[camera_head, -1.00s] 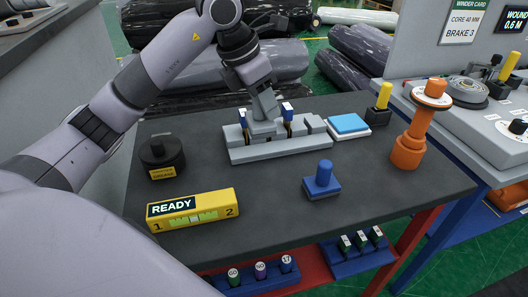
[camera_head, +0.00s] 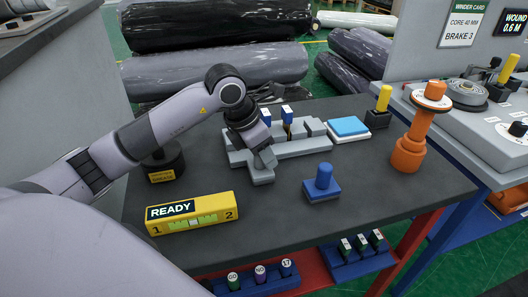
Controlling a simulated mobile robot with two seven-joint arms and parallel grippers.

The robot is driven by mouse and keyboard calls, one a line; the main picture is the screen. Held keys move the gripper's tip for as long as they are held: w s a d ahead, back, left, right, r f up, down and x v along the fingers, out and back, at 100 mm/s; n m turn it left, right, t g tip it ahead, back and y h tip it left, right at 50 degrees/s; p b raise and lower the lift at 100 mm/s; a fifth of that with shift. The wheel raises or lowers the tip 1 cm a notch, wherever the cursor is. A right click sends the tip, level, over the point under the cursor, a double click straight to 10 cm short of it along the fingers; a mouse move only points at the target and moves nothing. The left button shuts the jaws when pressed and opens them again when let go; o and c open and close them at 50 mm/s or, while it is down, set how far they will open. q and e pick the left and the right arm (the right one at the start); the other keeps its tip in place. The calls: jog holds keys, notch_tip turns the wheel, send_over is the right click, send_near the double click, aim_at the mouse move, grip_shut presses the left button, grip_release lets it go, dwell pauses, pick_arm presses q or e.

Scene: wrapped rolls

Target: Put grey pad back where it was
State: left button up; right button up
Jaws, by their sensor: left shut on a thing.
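The grey pad (camera_head: 263,177) has a flat base like the blue-handled pad's. My left gripper (camera_head: 259,155) is shut on its upper part. The pad is at the front edge of the grey slotted fixture (camera_head: 305,147), above or on the dark bench top; I cannot tell whether it touches the bench. My gripper and wrist hide part of the fixture's left side. The blue pad (camera_head: 322,185) with an upright round handle stands on the bench to the right of the grey pad. My right gripper is not in view.
A yellow READY box (camera_head: 192,212) lies front left. A dark round grease tin (camera_head: 165,166) is behind my forearm. A light blue block (camera_head: 349,127) and an orange stand (camera_head: 408,152) are to the right. Bench space in front of the blue pad is clear.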

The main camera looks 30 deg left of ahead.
pick_arm(q)
jog(key=shift+f, duration=0.2)
jog(key=o, duration=1)
jog(key=shift+r, duration=0.1)
jog(key=shift+r, duration=0.3)
jog(key=v, duration=1.1)
jog(key=shift+s+r, duration=0.2)
jog(key=shift+r, duration=0.1)
